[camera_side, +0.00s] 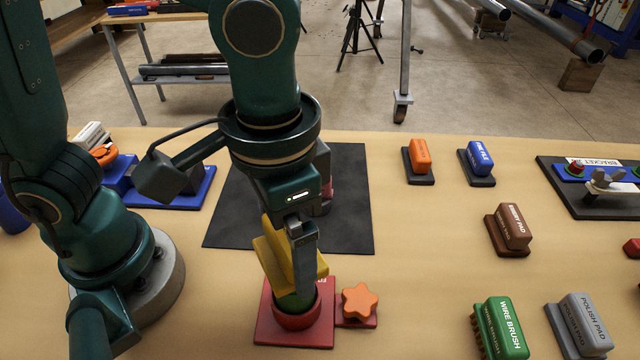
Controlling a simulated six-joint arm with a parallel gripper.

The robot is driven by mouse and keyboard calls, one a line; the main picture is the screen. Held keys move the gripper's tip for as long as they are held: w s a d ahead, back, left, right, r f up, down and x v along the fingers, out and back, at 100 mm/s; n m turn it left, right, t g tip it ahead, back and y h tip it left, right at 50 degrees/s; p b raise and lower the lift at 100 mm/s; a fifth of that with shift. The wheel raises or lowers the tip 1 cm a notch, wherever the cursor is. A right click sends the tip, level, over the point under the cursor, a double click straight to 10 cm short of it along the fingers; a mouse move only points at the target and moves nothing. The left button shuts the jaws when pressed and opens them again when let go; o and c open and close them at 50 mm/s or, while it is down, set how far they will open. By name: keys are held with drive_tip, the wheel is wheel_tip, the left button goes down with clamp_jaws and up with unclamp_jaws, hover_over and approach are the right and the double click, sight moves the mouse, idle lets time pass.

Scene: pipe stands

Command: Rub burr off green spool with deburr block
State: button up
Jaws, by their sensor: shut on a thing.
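My gripper (303,268) points down and is shut on a yellow block (270,262). The block is tilted, and one finger covers part of its front; no label on it can be read. Right below it, a green piece (297,302), which looks like the green spool, sits in a round red holder (296,320) on a red base plate. Only a small part of the green piece shows; the block and finger hide the rest. The block looks touching or very close to it; I cannot tell which. No burr can be made out.
An orange star knob (359,302) is beside the red holder. On the right stand an orange block (420,155), a blue file block (480,157), a brown emery pad (513,226), a green wire brush (502,328) and a grey polish pad (583,322). A dark mat (345,220) lies behind.

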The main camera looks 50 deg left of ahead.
drive_tip(key=shift+w+a, duration=0.1)
drive_tip(key=shift+a, duration=0.2)
drive_tip(key=shift+s+d+f, duration=0.1)
drive_tip(key=shift+s+d, duration=0.1)
drive_tip(key=shift+d, duration=0.3)
drive_tip(key=shift+s+d+f, duration=0.1)
drive_tip(key=shift+s+d, duration=0.05)
drive_tip(key=shift+d, duration=0.3)
clamp_jaws()
drive_tip(key=shift+w+a, duration=0.2)
drive_tip(key=shift+a, duration=0.75)
drive_tip(key=shift+s+d+r, duration=0.15)
drive_tip(key=shift+d+r, duration=0.05)
drive_tip(key=shift+d, duration=0.7)
drive_tip(key=shift+w+a+f, duration=0.1)
drive_tip(key=shift+w+a, duration=0.2)
drive_tip(key=shift+a, duration=0.55)
drive_tip(key=shift+s+d+f, duration=0.1)
drive_tip(key=shift+s+d, duration=0.1)
drive_tip(key=shift+d, duration=0.25)
drive_tip(key=shift+s+d+f, duration=0.1)
drive_tip(key=shift+s+d, duration=0.05)
drive_tip(key=shift+d, duration=0.3)
drive_tip(key=shift+w+a+r, duration=0.1)
drive_tip(key=shift+w+a, duration=0.05)
drive_tip(key=shift+a, duration=0.8)
drive_tip(key=shift+d+r, duration=0.1)
drive_tip(key=shift+d, duration=0.8)
drive_tip(key=shift+w+a, duration=0.2)
drive_tip(key=shift+a, duration=0.7)
